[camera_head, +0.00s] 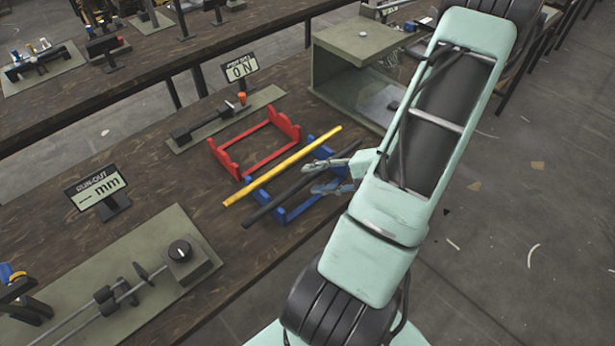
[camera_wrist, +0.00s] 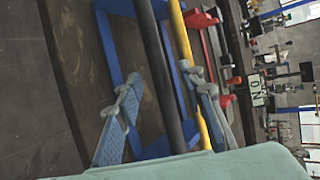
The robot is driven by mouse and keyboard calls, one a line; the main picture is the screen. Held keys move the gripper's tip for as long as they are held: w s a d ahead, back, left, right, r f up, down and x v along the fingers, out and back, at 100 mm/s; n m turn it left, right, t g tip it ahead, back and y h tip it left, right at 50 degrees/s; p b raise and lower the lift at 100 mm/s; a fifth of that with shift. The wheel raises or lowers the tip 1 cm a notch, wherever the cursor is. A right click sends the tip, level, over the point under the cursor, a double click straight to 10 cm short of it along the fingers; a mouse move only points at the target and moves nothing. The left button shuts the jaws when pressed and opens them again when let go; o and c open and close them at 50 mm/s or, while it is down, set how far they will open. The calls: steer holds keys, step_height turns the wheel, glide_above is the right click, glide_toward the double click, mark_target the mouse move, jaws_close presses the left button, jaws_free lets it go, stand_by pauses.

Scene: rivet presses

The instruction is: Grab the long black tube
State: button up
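The long black tube (camera_head: 283,195) lies across the blue rack (camera_head: 281,215) on the wooden bench, beside a yellow tube (camera_head: 262,179) that runs nearly parallel. My gripper (camera_head: 330,178) is at the right part of the rack with its fingers spread. In the wrist view the black tube (camera_wrist: 163,75) passes between the two fingers of my gripper (camera_wrist: 160,105), with gaps visible on both sides. The yellow tube (camera_wrist: 183,45) also runs there, close to the right finger. I cannot tell whether that finger touches it.
An empty red rack (camera_head: 254,146) stands behind the blue one. A green-grey box with a clear front (camera_head: 360,66) stands at the bench's far end. Measuring fixtures and a "RUN-OUT" display (camera_head: 97,190) are to the left. The bench edge drops to the floor on the right.

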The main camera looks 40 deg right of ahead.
steer(key=shift+c, duration=0.7)
jaws_close()
